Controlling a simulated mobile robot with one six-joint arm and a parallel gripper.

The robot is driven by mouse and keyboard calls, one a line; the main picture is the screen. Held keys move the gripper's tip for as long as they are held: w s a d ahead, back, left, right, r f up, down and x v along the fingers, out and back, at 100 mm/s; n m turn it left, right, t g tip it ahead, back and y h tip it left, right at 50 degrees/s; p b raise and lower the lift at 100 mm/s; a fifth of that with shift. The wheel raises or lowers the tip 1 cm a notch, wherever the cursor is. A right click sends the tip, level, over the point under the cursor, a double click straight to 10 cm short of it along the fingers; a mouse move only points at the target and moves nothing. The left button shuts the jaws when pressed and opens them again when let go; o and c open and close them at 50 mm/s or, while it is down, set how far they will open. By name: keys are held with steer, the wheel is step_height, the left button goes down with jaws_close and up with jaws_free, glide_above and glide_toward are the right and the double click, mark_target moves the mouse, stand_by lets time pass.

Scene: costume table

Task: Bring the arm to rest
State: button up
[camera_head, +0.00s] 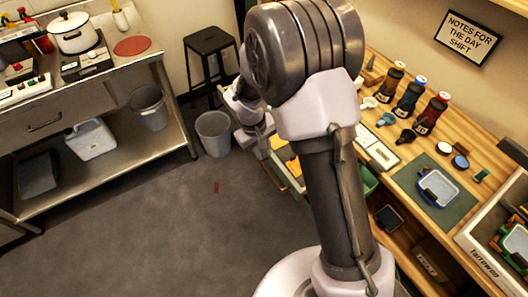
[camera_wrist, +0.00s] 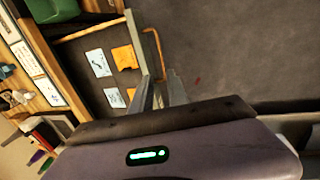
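My arm rises from its base in the lower middle of the head view and bends over at the top. Its wrist and gripper hang at the left of the upper arm, over the edge of the wooden table (camera_head: 408,178). In the wrist view my gripper (camera_wrist: 160,77) shows two grey fingers with a narrow gap and nothing between them. The fingers point towards an open drawer (camera_wrist: 83,36) and the floor (camera_wrist: 225,55). The fingertips are not clear in the head view.
The drawer holds white-blue cards (camera_wrist: 98,63) and orange pieces (camera_wrist: 126,57). A grey bin (camera_head: 214,134) and black stool (camera_head: 208,62) stand beyond my wrist. Bottles (camera_head: 409,97) stand on the table. A steel counter (camera_head: 90,85) is at left. The middle floor is mostly clear.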

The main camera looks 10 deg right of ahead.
steer(key=s+d+r+m+t+y, duration=0.15)
steer(key=s+r, duration=0.25)
steer(key=r, duration=0.5)
steer(key=s+r+m+t, duration=0.1)
steer(key=s+r+m, duration=0.25)
steer(key=r, duration=0.45)
steer(key=s+a+r+m+t+y, duration=0.1)
steer(key=s+r, duration=0.3)
steer(key=s, duration=0.4)
steer(key=s+r+m+t+y, duration=0.1)
steer(key=s+r+m, duration=0.1)
steer(key=s+r, duration=0.2)
steer(key=s+b, duration=0.1)
steer(key=s, duration=0.2)
steer(key=shift+s+a, duration=0.35)
steer(key=shift+t+y, duration=0.25)
